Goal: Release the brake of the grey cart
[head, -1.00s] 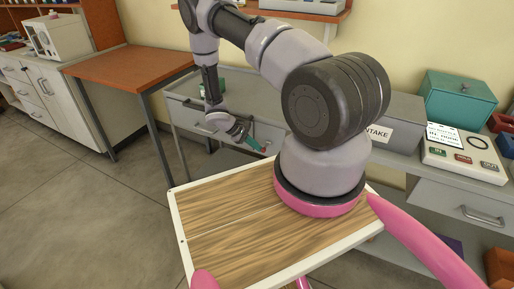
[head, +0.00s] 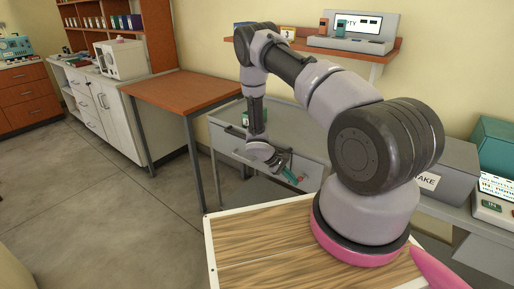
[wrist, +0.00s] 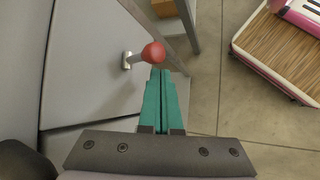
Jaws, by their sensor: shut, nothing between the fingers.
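The grey cart (head: 297,117) stands beyond my wooden deck in the head view, with its grey front panel facing me. A red ball knob (wrist: 153,53) on a short metal stem sticks out from a small plate on the cart's grey face in the wrist view. It also shows small in the head view (head: 301,179). My gripper (wrist: 164,72) has teal fingers pressed together, with nothing held. Its fingertips are right at the knob's lower edge in the wrist view; I cannot tell whether they touch it. The gripper shows in the head view too (head: 289,176).
An orange-topped table (head: 185,91) stands left of the cart. A grey box (head: 447,170) and a teal box (head: 497,147) are at the right. A wall shelf (head: 330,49) hangs above. The floor (head: 90,200) at the left is clear.

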